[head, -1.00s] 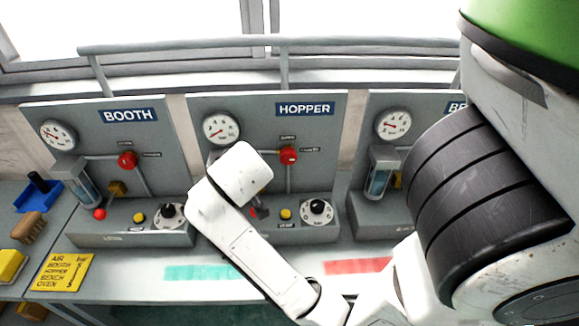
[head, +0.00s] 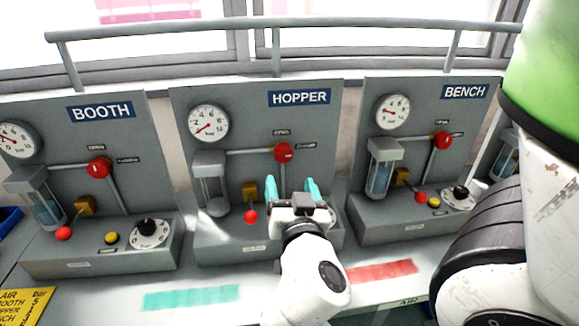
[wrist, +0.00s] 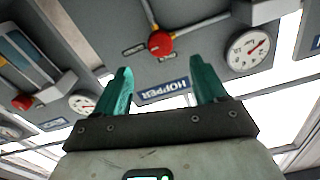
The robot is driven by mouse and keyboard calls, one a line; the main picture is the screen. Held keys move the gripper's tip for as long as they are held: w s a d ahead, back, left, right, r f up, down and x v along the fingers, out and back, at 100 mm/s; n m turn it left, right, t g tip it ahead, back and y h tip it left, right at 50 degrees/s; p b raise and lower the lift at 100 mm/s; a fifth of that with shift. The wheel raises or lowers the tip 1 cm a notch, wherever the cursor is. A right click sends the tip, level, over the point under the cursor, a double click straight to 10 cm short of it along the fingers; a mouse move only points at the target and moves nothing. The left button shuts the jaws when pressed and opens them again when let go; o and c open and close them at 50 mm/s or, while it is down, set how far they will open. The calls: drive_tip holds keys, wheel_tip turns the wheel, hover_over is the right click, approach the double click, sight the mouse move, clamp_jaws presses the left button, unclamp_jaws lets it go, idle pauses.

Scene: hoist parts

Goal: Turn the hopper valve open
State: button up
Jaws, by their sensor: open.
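The hopper valve is a round red knob (head: 283,152) on the grey panel under the HOPPER sign (head: 299,97), where pipes meet. Small labels sit above it and to its right. The knob also shows in the wrist view (wrist: 160,43), beyond the fingertips. My gripper (head: 292,184) is open and empty, with its two teal fingers pointing up toward the panel, below the knob in the head view. The fingers are apart from the knob. In the wrist view the gripper (wrist: 164,82) has the HOPPER sign between its fingers. My wrist hides part of the hopper console's base.
The hopper gauge (head: 208,123) is left of the knob, above a clear cylinder (head: 210,185). A red ball-ended lever (head: 250,217) sticks out lower down. The BOOTH panel (head: 130,150) stands left and the BENCH panel (head: 465,115) right. A rail (head: 350,24) runs above.

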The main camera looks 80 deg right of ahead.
sight(284, 158)
drive_tip(key=p+x, duration=0.3)
drive_tip(key=x, duration=0.5)
drive_tip(key=shift+d+r, duration=0.15)
drive_tip(key=shift+d, duration=0.05)
drive_tip(key=shift+x, duration=0.85)
drive_tip(key=c, duration=1.1)
